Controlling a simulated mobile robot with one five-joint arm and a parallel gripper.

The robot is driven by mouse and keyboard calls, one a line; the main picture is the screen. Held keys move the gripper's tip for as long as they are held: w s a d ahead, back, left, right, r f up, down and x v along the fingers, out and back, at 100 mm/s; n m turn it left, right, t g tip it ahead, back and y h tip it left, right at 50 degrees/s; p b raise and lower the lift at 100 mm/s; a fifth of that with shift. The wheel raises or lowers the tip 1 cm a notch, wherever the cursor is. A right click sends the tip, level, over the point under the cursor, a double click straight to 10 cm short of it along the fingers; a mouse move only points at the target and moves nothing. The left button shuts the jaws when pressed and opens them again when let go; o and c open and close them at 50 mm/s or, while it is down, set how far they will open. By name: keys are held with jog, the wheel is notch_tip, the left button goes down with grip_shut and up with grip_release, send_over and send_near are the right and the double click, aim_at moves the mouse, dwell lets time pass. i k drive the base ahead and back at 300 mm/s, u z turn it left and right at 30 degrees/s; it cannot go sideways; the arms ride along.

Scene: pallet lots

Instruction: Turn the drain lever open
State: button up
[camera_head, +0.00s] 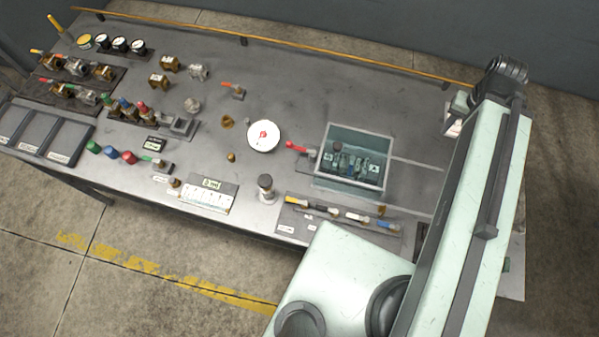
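A lever with a red handle (297,147) sits at the left wall of a clear-sided basin (379,182) on the grey bench; it looks like the drain lever. Its handle points left, away from the basin, and a grey fitting joins it to the wall. Several small dark green and pale pieces (352,164) lie inside the basin. Whether the basin holds liquid I cannot tell. My arm rises along the right side of the picture, right of the basin and well apart from the lever. My gripper cannot be made out.
A dark-capped cylinder (266,187) and a tool rack (342,215) are in front. Several valves and gauges crowd the bench's left. The bench behind the basin is clear.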

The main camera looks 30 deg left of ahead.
aim_at(304, 203)
jog(key=k, duration=2.35)
jog(key=u, duration=2.1)
jog(key=i, duration=1.55)
jog(key=z, duration=0.05)
